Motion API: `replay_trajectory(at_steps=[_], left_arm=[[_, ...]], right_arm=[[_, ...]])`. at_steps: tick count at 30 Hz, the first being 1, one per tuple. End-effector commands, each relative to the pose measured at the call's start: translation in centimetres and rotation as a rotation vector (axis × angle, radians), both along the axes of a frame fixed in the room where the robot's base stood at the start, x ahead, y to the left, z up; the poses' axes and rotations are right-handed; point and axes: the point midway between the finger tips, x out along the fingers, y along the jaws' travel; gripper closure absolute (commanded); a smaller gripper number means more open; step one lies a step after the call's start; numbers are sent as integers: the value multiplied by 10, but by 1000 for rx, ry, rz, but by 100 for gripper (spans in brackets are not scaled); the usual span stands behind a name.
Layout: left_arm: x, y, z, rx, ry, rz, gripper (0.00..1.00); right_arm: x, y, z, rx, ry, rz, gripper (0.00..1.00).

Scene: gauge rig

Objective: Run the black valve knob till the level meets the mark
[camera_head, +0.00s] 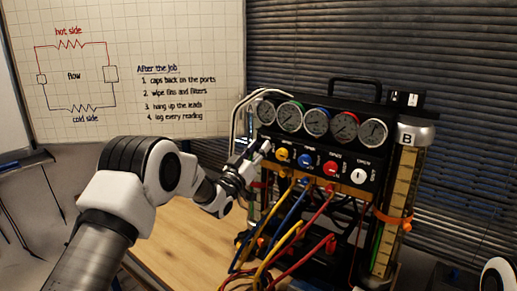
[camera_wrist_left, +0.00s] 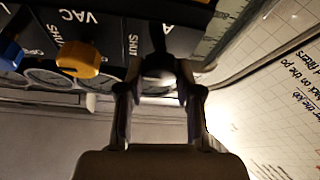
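The black valve knob (camera_wrist_left: 158,66) is on the panel's left end, by the letter A and the word SHUT in the left wrist view. My left gripper (camera_wrist_left: 159,78) has a finger on each side of it and appears shut on it. In the head view the left gripper (camera_head: 257,156) hides most of the knob. Column B (camera_head: 405,170) stands at the right with a yellow scale, an orange band (camera_head: 393,218) and a green strip low down. The left column (camera_head: 256,195) is mostly hidden behind my gripper; its level cannot be read.
Several round gauges (camera_head: 317,122) top the panel. Yellow (camera_head: 282,154), blue (camera_head: 305,160), red (camera_head: 330,168) and white (camera_head: 358,176) knobs follow to the right. Coloured hoses (camera_head: 290,205) hang in front. The wooden table (camera_head: 190,245) is clear at left; a whiteboard (camera_head: 130,60) stands behind.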

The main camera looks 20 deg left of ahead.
Motion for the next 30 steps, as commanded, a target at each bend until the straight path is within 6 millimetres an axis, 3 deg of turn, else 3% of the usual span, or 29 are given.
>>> replay_trajectory(at_steps=[17,30], left_arm=[[0,-2,-2,-75,29,-3,100],[0,-2,-3,-403,147,-3,100]], right_arm=[[0,0,-9,0,0,0,100],[0,0,-33,0,0,0,100]])
